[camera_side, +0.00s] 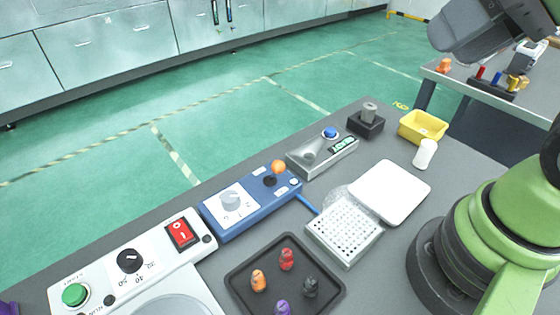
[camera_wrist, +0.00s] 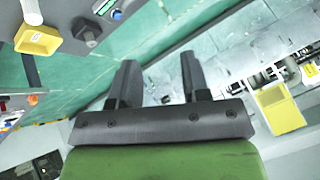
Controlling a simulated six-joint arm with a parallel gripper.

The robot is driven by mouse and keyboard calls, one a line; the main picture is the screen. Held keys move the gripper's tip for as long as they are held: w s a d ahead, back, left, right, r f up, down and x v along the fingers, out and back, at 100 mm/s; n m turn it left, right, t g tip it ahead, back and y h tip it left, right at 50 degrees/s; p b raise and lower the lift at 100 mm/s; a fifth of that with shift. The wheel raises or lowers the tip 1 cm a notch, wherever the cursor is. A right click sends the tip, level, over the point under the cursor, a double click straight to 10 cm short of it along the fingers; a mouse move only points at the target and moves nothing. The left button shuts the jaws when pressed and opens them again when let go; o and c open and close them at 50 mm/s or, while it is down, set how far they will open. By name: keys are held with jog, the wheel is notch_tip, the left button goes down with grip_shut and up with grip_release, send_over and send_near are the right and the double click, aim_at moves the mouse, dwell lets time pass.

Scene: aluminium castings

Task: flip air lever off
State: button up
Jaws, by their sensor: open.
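The lever with an orange ball top (camera_side: 278,167) stands on a blue box (camera_side: 243,208) in the side view. It rises from a black base at the box's right end, beside a grey dial (camera_side: 231,200). Whether this is the air lever is not labelled legibly. My gripper (camera_wrist: 158,72) shows in the wrist view with its two dark fingers apart and nothing between them. It points out over the floor and far cabinets, away from the blue box. The lever is not visible in the wrist view. The gripper's fingers are not visible in the side view.
Around the blue box are a grey control panel with a red switch (camera_side: 181,233), a silver unit with a blue button (camera_side: 330,133), a perforated white block (camera_side: 344,231) and a dark tray (camera_side: 240,281) of coloured pieces. A yellow bin (camera_side: 422,128) stands farther right.

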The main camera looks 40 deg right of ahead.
jog(key=shift+w+f, duration=0.1)
jog(key=c, duration=0.7)
jog(key=shift+w+f+m+g, duration=0.15)
jog(key=shift+f+m+g, duration=0.15)
jog(key=shift+m+g, duration=0.2)
grip_shut()
jog(key=w+d+f+m+t+y, duration=0.1)
jog(key=f+m+y, duration=0.3)
jog(key=f+m, duration=0.4)
jog(key=w+d+f+m+t+y, duration=0.1)
jog(key=f+m+y, duration=0.4)
jog(key=m, duration=1.1)
jog(key=w+d+f+m+t+y, duration=0.1)
jog(key=w+d+f+m+y, duration=0.2)
jog(key=f+m, duration=0.8)
jog(key=shift+w+f+m+y, duration=0.15)
jog(key=shift+w+m+y, duration=0.25)
jog(key=shift+w+y, duration=0.35)
jog(key=shift+f+m+t, duration=0.45)
jog(key=shift+m+t, duration=0.25)
jog(key=shift+m, duration=0.1)
